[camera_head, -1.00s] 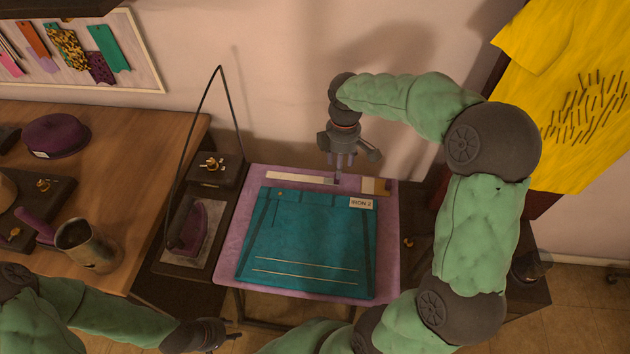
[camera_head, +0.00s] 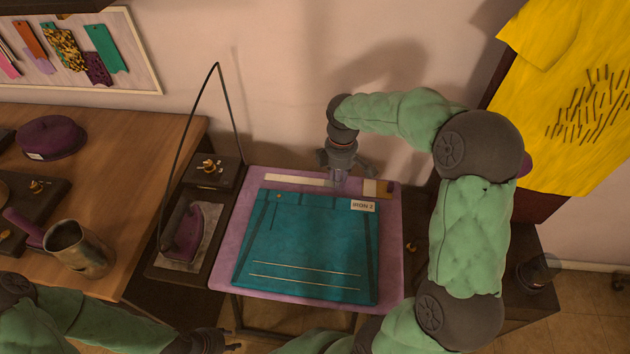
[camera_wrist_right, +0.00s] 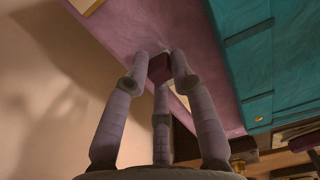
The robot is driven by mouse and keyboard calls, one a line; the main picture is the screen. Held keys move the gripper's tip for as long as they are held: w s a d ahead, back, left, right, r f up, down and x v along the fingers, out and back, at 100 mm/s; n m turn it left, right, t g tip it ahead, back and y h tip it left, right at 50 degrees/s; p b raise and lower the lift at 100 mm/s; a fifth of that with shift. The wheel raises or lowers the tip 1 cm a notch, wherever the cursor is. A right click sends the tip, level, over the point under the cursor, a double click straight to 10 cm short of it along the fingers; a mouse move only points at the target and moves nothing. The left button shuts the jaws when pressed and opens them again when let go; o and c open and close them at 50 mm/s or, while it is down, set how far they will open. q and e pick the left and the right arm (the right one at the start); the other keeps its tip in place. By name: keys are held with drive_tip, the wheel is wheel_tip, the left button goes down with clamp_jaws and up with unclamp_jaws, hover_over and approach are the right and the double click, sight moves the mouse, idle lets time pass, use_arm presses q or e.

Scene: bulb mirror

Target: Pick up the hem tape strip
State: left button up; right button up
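The hem tape strip looks to be the thin cream strip (camera_head: 290,179) along the back edge of the pink pressing board (camera_head: 225,255). My right gripper (camera_head: 340,184) is over the strip's right end, pointing down. In the right wrist view its three fingers (camera_wrist_right: 160,70) stand close around a small dark maroon block (camera_wrist_right: 159,67), which seems to be at the strip's end. Whether the fingers press on it cannot be told. The strip is mostly hidden behind the fingers there. My left gripper (camera_head: 228,340) is low at the bottom edge, away from the board; its fingers are unclear.
A teal cloth panel (camera_head: 310,240) covers most of the board. A cream and brown piece (camera_head: 378,188) lies right of my right gripper. A purple iron (camera_head: 187,232) stands left of the board. A mug (camera_head: 82,250) is on the wooden table (camera_head: 130,150).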

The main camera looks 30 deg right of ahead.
drive_tip(key=shift+c, duration=0.7)
drive_tip(key=shift+r, duration=0.1)
